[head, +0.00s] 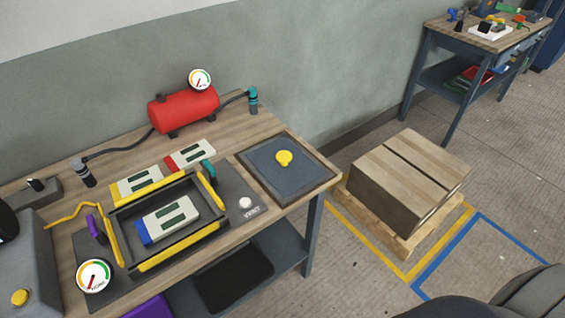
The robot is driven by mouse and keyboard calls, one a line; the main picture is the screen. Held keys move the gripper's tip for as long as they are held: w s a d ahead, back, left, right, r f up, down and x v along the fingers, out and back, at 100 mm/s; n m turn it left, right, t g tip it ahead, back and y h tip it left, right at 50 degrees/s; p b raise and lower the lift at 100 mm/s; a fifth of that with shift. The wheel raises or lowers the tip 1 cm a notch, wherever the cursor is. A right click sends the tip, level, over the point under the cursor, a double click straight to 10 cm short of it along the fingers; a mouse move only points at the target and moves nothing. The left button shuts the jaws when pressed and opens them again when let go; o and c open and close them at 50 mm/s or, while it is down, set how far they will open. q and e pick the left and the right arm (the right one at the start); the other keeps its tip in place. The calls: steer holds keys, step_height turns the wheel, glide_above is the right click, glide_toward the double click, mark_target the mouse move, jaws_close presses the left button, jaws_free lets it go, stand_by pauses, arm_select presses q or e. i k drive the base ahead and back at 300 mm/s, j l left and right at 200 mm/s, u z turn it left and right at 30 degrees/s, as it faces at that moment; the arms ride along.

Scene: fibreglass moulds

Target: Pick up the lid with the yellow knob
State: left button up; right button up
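The lid (268,170) is a flat dark grey square panel with a round yellow knob (284,157) on top. It lies flat at the right end of the wooden workbench (232,116), inside a brown wooden-looking border. Nothing covers it in the head view. Neither my left nor my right gripper shows in this view.
Left of the lid, a black and yellow frame (180,259) surrounds a blue-ended white mould (170,219). A red tank (183,108) with a gauge stands at the back. A box (398,190) on a pallet stands right of the bench. Floor around the blue tape is clear.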

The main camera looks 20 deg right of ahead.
mark_target(288, 171)
steer(key=i+l+u, duration=0.2)
steer(key=l, duration=0.2)
steer(key=i+l+u, duration=0.15)
steer(key=l, duration=0.3)
steer(key=i+l+u, duration=0.2)
steer(key=l, duration=0.25)
steer(key=l+u, duration=0.2)
steer(key=l, duration=0.25)
